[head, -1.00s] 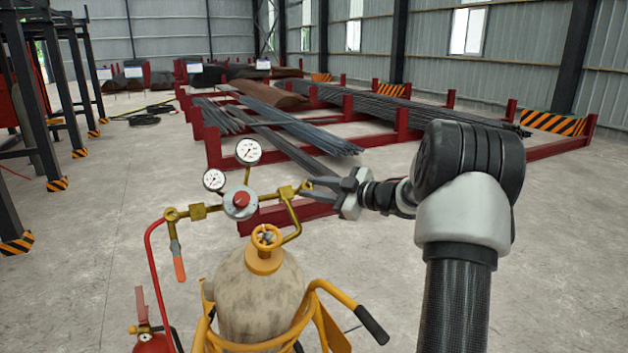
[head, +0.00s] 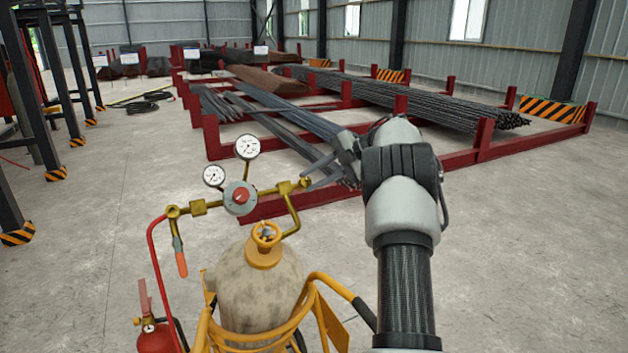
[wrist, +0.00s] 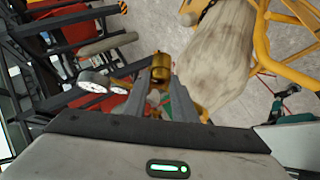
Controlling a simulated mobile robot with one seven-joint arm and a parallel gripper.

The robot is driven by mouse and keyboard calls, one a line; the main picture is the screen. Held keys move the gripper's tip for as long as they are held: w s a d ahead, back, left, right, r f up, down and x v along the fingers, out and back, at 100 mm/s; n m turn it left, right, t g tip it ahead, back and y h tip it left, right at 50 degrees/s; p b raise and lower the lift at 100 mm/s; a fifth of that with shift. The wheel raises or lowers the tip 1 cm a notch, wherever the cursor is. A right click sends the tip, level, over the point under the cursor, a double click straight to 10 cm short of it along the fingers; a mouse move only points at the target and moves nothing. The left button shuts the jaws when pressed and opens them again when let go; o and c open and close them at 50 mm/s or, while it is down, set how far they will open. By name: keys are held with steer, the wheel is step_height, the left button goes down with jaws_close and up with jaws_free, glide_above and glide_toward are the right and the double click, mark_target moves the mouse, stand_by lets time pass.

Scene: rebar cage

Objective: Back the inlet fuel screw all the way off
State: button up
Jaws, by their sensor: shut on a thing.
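The brass regulator (head: 190,208) carries two white gauges (head: 247,147) and a red centre knob (head: 240,197). It sits above a worn beige cylinder (head: 258,295). At its right end is a small brass fitting (head: 303,183), which I take to be the inlet fuel screw. My gripper (head: 307,184) reaches it from the right, shut on this fitting. In the wrist view my two grey fingers (wrist: 159,86) flank a brass piece (wrist: 161,66) at their tips. How far the screw is threaded cannot be seen.
A yellow cart (head: 318,290) holds the cylinder. A red hose (head: 151,262) and a red extinguisher (head: 155,341) are at its left. Red racks of steel bars (head: 480,143) stand behind my gripper. The concrete floor at right (head: 530,240) is clear.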

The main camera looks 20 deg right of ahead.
steer(key=shift+w+a+r+n+g+h, duration=0.1)
steer(key=shift+n+g+h, duration=0.6)
steer(key=shift+n, duration=0.6)
steer(key=o, duration=0.8)
steer(key=shift+c, duration=0.2)
steer(key=shift+r, duration=0.15)
